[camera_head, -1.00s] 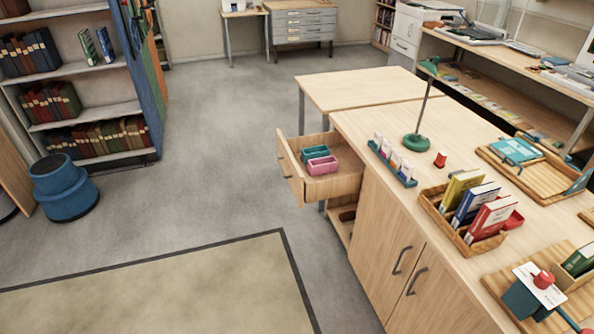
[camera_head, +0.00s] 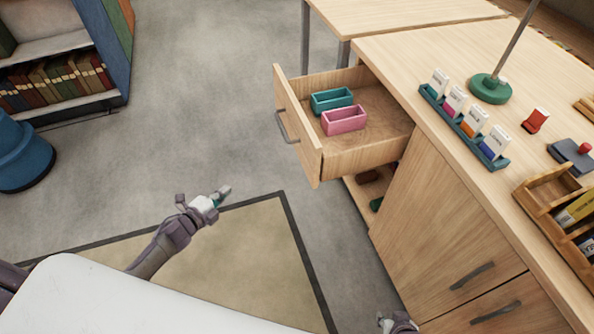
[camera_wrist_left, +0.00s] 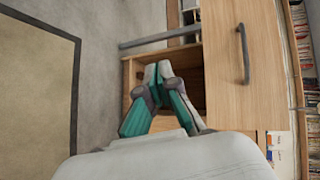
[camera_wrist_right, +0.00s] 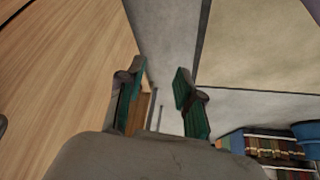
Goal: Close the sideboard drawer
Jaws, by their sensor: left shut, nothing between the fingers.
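The sideboard drawer (camera_head: 300,130) stands pulled out from the left end of the wooden sideboard (camera_head: 430,215). Its front has a grey bar handle (camera_head: 286,126). A teal bin (camera_head: 331,100) and a pink bin (camera_head: 344,120) sit inside it. My left gripper (camera_head: 222,194) is shut and empty, in front of the drawer and apart from it. In the left wrist view its fingertips (camera_wrist_left: 158,68) meet, with the sideboard's open compartment behind. My right gripper (camera_head: 398,324) is at the bottom edge near the cupboard doors, partly cut off. In the right wrist view its fingers (camera_wrist_right: 160,82) are apart and empty.
An open shelf (camera_head: 372,190) lies below the drawer. Cupboard doors with grey handles (camera_head: 472,276) are to its right. A card holder (camera_head: 462,125) and a green lamp base (camera_head: 490,88) stand on the top. The floor (camera_head: 200,110) left of the drawer is clear.

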